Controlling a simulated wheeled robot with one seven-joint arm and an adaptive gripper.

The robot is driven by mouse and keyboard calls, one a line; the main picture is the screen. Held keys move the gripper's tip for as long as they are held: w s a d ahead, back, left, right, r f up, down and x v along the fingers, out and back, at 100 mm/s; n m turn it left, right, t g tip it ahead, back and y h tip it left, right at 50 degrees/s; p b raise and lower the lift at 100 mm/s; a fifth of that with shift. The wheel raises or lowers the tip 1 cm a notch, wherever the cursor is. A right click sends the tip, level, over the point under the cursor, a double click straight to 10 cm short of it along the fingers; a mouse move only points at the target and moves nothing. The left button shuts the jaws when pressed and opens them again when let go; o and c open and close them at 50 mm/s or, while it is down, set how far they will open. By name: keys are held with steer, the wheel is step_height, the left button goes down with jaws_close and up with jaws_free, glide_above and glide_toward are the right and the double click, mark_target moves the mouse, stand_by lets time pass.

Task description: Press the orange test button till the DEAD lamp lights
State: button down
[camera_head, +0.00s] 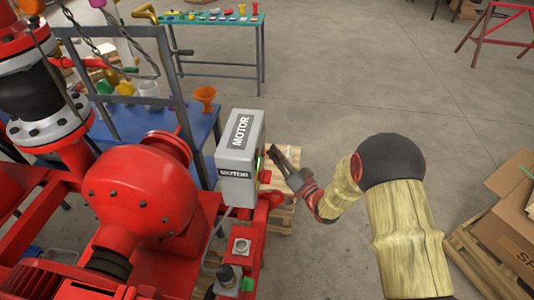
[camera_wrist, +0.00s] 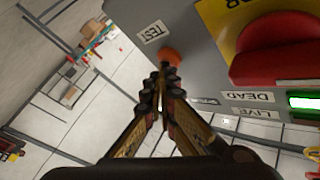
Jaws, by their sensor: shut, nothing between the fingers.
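The grey MOTOR box (camera_head: 240,130) stands beside the red pump; its panel face shows upside down in the wrist view (camera_wrist: 208,68). The orange test button (camera_wrist: 173,56) sits near the TEST label (camera_wrist: 153,32). My gripper (camera_wrist: 167,72) is shut and empty, its fingertips at the button and partly covering it. They look in contact, but I cannot tell how far the button is pushed in. The green lamp (camera_wrist: 305,102) beside the DEAD label (camera_wrist: 252,97) glows. The LIVE label (camera_wrist: 255,113) lies next to it, with no bright lamp beside it. My gripper also shows in the head view (camera_head: 272,153).
A large red knob (camera_wrist: 280,50) on a yellow plate is on the same panel, right of the button. The red pump (camera_head: 145,190) and blue table (camera_head: 150,125) are left of the box. Cardboard boxes (camera_head: 510,215) stand at right.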

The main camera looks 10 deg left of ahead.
steer(key=shift+d, duration=0.85)
steer(key=shift+d, duration=0.15)
steer(key=d, duration=0.4)
steer(key=shift+s+d, duration=0.15)
steer(key=shift+d, duration=0.2)
stand_by(0.4)
